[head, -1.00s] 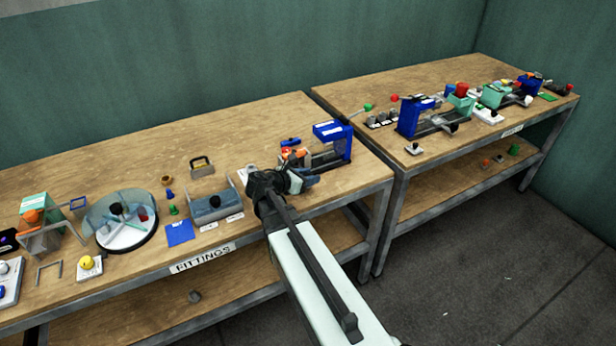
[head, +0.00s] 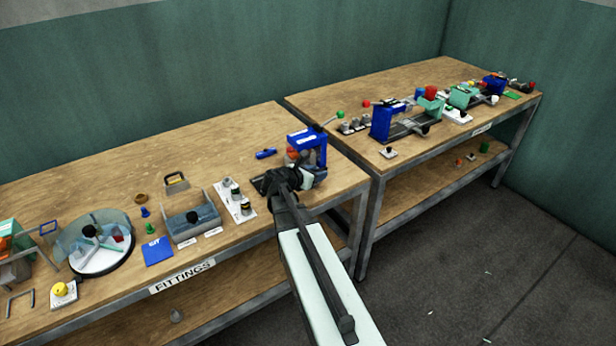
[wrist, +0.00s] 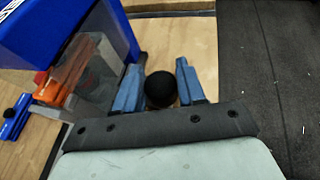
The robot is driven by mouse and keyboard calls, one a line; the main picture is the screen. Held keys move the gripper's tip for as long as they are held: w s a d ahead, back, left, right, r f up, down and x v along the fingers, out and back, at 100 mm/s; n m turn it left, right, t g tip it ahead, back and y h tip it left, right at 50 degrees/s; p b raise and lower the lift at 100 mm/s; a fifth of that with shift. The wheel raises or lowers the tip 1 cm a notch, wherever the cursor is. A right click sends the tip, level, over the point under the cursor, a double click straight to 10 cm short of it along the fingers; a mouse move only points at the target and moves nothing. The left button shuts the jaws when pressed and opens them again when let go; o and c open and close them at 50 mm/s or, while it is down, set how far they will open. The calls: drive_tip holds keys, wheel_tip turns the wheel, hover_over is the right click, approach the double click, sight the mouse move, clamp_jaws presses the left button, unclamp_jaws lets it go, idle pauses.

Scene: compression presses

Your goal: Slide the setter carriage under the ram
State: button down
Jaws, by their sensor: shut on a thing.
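A blue press frame (head: 308,138) stands near the right end of the near bench, and its blue upper part fills the top left of the wrist view (wrist: 60,25). My gripper (wrist: 159,92) is shut on a round black knob (wrist: 160,88), with one blue finger on either side. This appears to be the setter carriage's handle. A grey block (wrist: 103,75) with an orange-red piece (wrist: 65,68) sits beside the fingers, at the blue frame. The ram itself cannot be made out. In the head view my gripper (head: 305,180) covers the press's front.
A white plate with several knobs (head: 235,200) and a grey tray (head: 190,221) stand further left. A small blue piece (head: 266,153) lies behind. The bench's front edge and the floor are close on the right.

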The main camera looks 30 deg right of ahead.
drive_tip(key=shift+d+r, duration=0.1)
drive_tip(key=shift+d, duration=0.15)
drive_tip(key=c, duration=0.7)
unclamp_jaws()
drive_tip(key=shift+c, duration=0.2)
drive_tip(key=shift+a, duration=0.1)
drive_tip(key=v, duration=1.3)
drive_tip(key=shift+a, duration=0.3)
drive_tip(key=shift+s, duration=0.1)
